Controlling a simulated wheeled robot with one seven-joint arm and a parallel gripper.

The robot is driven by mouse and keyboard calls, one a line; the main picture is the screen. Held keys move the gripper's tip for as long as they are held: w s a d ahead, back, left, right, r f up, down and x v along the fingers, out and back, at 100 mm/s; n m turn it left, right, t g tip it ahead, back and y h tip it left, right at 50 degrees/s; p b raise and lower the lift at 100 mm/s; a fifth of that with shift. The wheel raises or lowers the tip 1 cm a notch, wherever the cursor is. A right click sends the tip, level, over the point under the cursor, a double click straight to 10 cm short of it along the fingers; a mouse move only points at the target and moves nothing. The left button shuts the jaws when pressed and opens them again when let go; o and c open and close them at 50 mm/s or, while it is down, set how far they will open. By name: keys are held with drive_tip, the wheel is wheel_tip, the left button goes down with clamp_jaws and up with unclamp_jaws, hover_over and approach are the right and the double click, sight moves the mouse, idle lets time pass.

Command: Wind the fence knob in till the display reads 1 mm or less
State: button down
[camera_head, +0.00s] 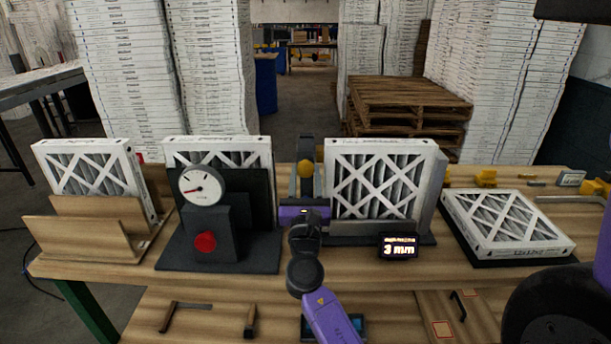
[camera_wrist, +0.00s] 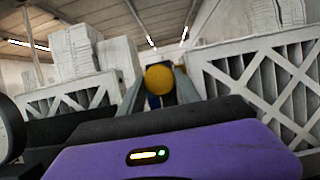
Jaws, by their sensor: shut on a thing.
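The fence knob (camera_head: 306,168) is a round yellow knob at the middle of the bench, between two upright boxed filters. It also shows in the wrist view (camera_wrist: 159,79), between my two grey fingers. My gripper (camera_head: 305,177) reaches forward from its purple body and is shut on the knob. The fingers hide part of the knob's sides. The display (camera_head: 398,247) is a small black box at the front right of the middle filter and reads 3 mm. The filter (camera_head: 378,180) right of the knob stands upright against a grey plate. The fence's gap is hard to see.
A dial gauge (camera_head: 200,186) stands on a dark stand with a red button (camera_head: 205,242), left of my gripper. A wooden rack (camera_head: 85,235) holds a filter at far left. Another filter (camera_head: 508,224) lies flat at right. Tools lie on the lower shelf.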

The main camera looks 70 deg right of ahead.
drive_tip(key=shift+w+m, duration=0.1)
drive_tip(key=shift+m, duration=0.3)
drive_tip(key=m+g+b, duration=0.1)
drive_tip(key=m, duration=0.2)
drive_tip(key=m+g+b, duration=0.2)
drive_tip(key=m, duration=0.1)
drive_tip(key=shift+w+a+h, duration=0.15)
drive_tip(key=shift+w+h, duration=0.05)
drive_tip(key=shift+h, duration=0.1)
drive_tip(key=m+g, duration=0.1)
drive_tip(key=m, duration=0.1)
drive_tip(key=m+g+b, duration=0.1)
drive_tip(key=m, duration=0.2)
drive_tip(key=shift+r+g, duration=0.1)
drive_tip(key=shift+g, duration=0.3)
drive_tip(key=shift+r+m+g+y, duration=0.1)
drive_tip(key=shift+m+g+y, duration=0.25)
drive_tip(key=shift+m, duration=0.7)
drive_tip(key=shift+m+g+y, duration=0.25)
drive_tip(key=shift+m+g, duration=0.2)
drive_tip(key=shift+m, duration=0.6)
drive_tip(key=c, duration=0.9)
unclamp_jaws()
drive_tip(key=shift+o, duration=0.2)
